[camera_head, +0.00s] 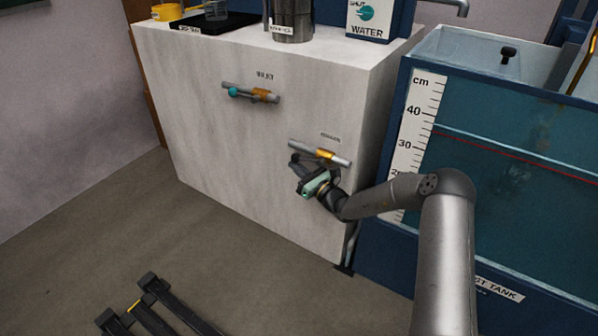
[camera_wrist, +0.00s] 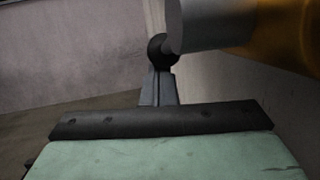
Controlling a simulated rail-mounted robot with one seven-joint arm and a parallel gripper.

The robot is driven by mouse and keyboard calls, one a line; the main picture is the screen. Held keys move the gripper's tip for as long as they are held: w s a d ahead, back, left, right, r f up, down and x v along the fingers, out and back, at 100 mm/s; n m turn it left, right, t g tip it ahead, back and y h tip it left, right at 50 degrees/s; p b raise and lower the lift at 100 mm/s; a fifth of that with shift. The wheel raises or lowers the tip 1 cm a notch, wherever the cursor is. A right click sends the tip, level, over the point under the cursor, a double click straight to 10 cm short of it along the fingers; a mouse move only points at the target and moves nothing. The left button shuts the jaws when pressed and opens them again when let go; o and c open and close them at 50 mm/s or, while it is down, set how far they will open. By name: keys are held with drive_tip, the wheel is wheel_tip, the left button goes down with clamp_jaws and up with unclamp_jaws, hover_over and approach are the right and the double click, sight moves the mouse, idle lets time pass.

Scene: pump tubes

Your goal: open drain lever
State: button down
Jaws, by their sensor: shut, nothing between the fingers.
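The drain valve (camera_head: 327,154) is a brass body on a short grey pipe, low on the right of the pale cabinet's front, under a small blurred label. My gripper (camera_head: 299,168) is just below the pipe's left half. In the wrist view, my gripper's fingers (camera_wrist: 158,85) are closed together and empty. A round black knob (camera_wrist: 160,50), apparently the lever's end, is right at the fingertips, beside the grey pipe (camera_wrist: 210,25). I cannot tell if they touch. The brass body (camera_wrist: 285,35) is at upper right. The lever's arm is hidden.
A second valve with a teal knob (camera_head: 233,91) is higher on the cabinet (camera_head: 200,120), to the left. A blue test tank (camera_head: 500,130) with a cm scale stands close on the right, behind my arm. A dark frame (camera_head: 150,305) lies on the floor; the floor left is clear.

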drive_tip(key=shift+w+a+r, duration=0.15)
drive_tip(key=shift+a+r, duration=0.1)
drive_tip(key=shift+r, duration=0.3)
idle(1.1)
drive_tip(key=shift+f, duration=0.1)
idle(0.6)
drive_tip(key=s+d+f, duration=0.1)
drive_tip(key=s+f, duration=0.1)
drive_tip(key=f, duration=0.4)
drive_tip(key=s+d+f+p, duration=0.1)
drive_tip(key=s+f, duration=0.1)
drive_tip(key=f, duration=0.4)
drive_tip(key=shift+s+d+f, duration=0.35)
drive_tip(key=shift+s+f, duration=0.05)
